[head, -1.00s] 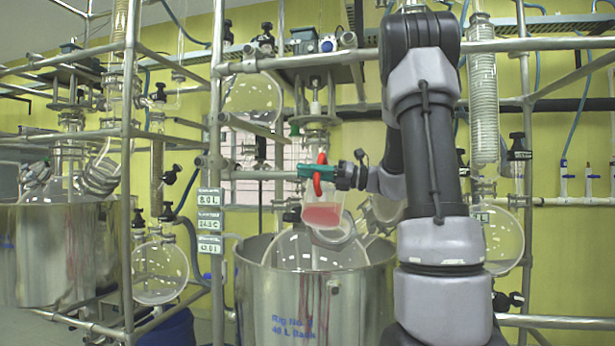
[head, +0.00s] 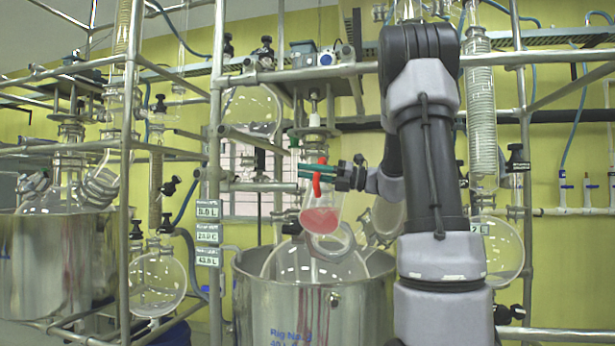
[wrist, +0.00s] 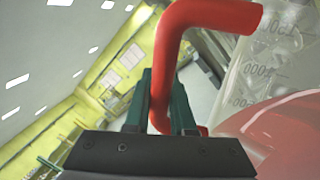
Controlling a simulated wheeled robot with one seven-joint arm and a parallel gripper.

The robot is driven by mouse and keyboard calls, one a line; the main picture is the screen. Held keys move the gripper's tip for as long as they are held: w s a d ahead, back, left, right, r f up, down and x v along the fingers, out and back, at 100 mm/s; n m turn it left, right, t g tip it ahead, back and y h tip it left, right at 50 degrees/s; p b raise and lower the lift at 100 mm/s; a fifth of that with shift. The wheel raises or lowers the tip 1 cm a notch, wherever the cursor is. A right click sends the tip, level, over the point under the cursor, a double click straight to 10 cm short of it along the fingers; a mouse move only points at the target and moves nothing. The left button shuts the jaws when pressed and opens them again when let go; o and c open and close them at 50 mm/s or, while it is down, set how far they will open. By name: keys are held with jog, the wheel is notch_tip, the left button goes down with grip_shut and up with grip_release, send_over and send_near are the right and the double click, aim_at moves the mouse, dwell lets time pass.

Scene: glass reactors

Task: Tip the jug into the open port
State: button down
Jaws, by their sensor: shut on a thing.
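The clear jug (head: 322,205) with a red handle (head: 320,175) holds pink-red liquid (head: 321,219) in its lower part. My gripper (head: 312,172) is shut on the red handle, and the jug hangs in the air above the steel bath, looking near upright. In the wrist view the green fingers close around the red handle (wrist: 166,60), with the graduated clear jug wall (wrist: 265,75) and red liquid (wrist: 290,130) to the right. Behind and below the jug is a glass vessel with an angled neck (head: 335,243). I cannot tell which opening is the open port.
The steel bath (head: 300,315) surrounds the lower glass vessel. Metal frame posts (head: 217,130) and number plates (head: 208,234) stand to the left. A coil condenser (head: 481,110) and round flask (head: 497,248) are to the right. A horizontal rail crosses above.

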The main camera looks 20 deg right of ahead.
jog(key=w+d+r+m+t+h, duration=0.1)
jog(key=w+d+r+m+t, duration=0.2)
jog(key=w+d+r+m, duration=0.6)
jog(key=shift+w+d+r+m+h, duration=0.3)
jog(key=shift+w+r+m, duration=1.7)
jog(key=shift+m, duration=0.4)
dwell(2.9)
jog(key=shift+w+f, duration=0.15)
jog(key=shift+w, duration=0.05)
dwell(1.6)
